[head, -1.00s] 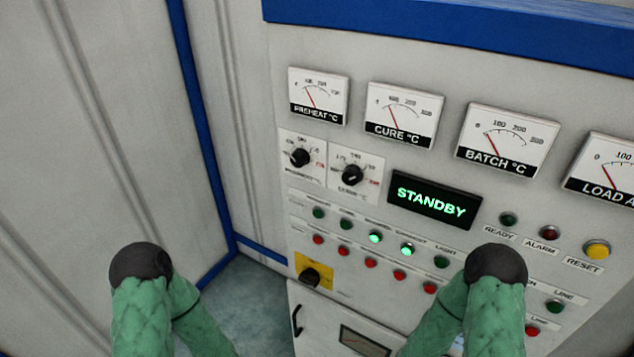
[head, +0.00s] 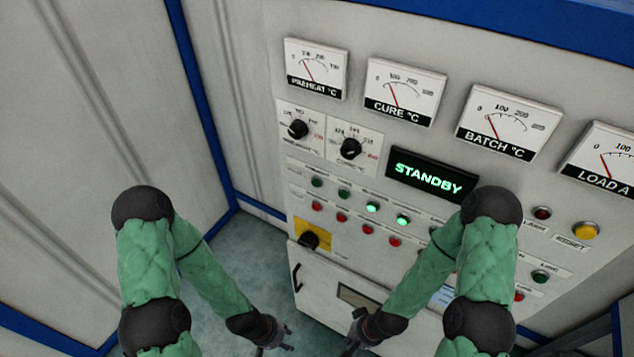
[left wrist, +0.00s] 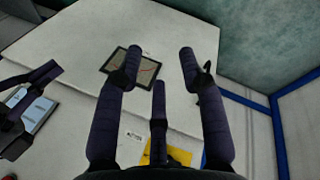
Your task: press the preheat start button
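The control panel (head: 375,165) carries a row of green buttons above a row of red ones. The leftmost green button (head: 316,182) sits below the preheat dial (head: 298,129); its small label is too blurred to read surely. It is unlit. My left gripper (head: 279,342) is low in front of the cabinet, below and apart from the buttons. In the left wrist view its fingers (left wrist: 161,52) are spread and empty. My right gripper (head: 350,342) is low to its right, also away from the buttons. Its fingers appear apart at the left edge of the left wrist view (left wrist: 38,95).
The display (head: 433,177) reads STANDBY. Two green buttons (head: 372,207) are lit. A yellow-plated rotary switch (head: 312,239) sits under the button rows. A wall with blue edging stands left. The space before the upper buttons is free.

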